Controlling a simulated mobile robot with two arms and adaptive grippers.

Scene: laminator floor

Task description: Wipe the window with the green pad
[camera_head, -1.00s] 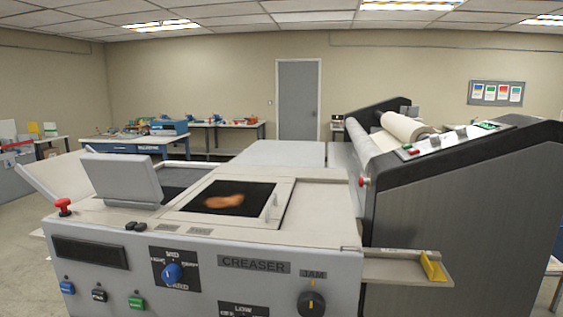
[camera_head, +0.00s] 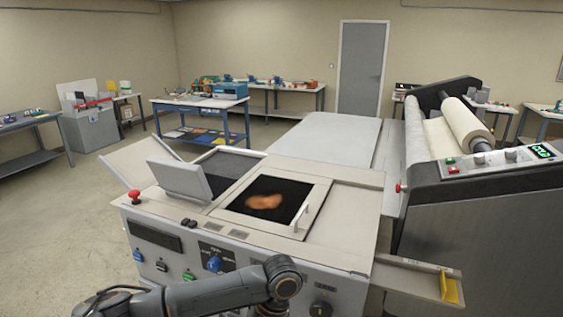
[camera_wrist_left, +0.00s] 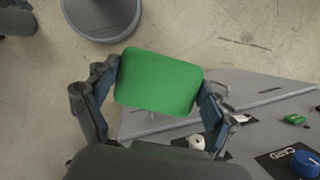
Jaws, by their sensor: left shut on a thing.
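The window (camera_head: 250,204) is a dark pane in a pale frame on top of the creaser machine, with an orange-brown smear (camera_head: 264,202) on it and a handle on its right side. In the left wrist view the green pad (camera_wrist_left: 158,82) is held between the two fingers of my left gripper (camera_wrist_left: 155,92), which is shut on it. In the head view my left arm comes in at the bottom, in front of the machine's control panel, but its gripper and the pad are not visible there. The pad is away from the window. My right gripper is not in view.
A grey screen (camera_head: 180,180) stands left of the window, beside a red stop button (camera_head: 134,194). A side tray with a yellow piece (camera_head: 448,288) juts out at the right. The laminator (camera_head: 490,215) stands on the right. Open floor lies at the left.

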